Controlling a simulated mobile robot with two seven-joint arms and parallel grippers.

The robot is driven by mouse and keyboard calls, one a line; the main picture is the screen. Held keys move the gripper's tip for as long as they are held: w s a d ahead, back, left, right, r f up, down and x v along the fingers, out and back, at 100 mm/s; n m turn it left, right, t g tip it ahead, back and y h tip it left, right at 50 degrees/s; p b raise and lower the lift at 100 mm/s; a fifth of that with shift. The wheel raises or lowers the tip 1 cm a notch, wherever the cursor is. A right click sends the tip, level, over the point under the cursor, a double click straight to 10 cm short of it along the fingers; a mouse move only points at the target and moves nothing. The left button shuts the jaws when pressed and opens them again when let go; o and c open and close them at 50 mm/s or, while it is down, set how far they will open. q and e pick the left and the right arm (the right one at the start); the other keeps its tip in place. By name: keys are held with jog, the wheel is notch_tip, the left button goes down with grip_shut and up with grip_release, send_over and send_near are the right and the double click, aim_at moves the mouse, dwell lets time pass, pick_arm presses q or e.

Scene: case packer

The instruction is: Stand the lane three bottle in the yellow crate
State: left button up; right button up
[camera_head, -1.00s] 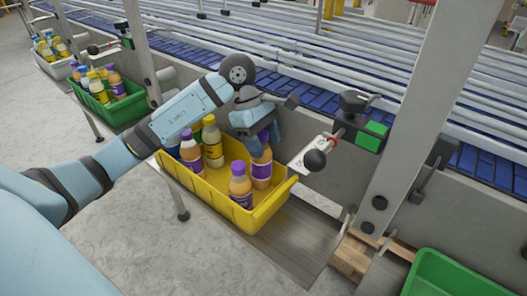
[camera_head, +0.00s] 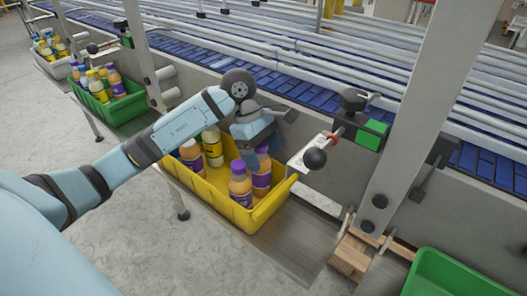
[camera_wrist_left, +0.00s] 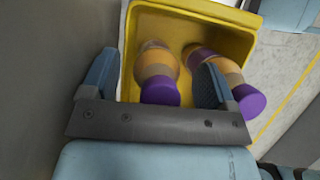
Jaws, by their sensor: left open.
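The yellow crate (camera_head: 287,198) stands below my left gripper (camera_head: 258,160). An orange bottle with a purple cap (camera_head: 262,176) stands in its right end, directly under the gripper. In the left wrist view this bottle (camera_wrist_left: 158,72) lies between the two spread fingers (camera_wrist_left: 157,78), with a gap on its left side. The fingers are open; whether one touches the bottle I cannot tell. A second purple-capped bottle (camera_head: 240,186) stands close beside it, and shows partly behind the right finger in the wrist view (camera_wrist_left: 235,78). My right gripper is not in view.
More bottles, one yellow (camera_head: 213,152), stand in the crate's left end, partly hidden by my arm. A lever with a black ball (camera_head: 315,158) juts out just right of the crate. A grey post (camera_head: 425,110) and a green crate (camera_head: 462,275) are further right.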

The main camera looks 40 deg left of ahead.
pick_arm(q)
jog(key=shift+r+p, duration=0.3)
jog(key=b+v, duration=0.1)
jog(key=v, duration=1)
jog(key=shift+a+r, duration=0.2)
jog(key=shift+r, duration=0.15)
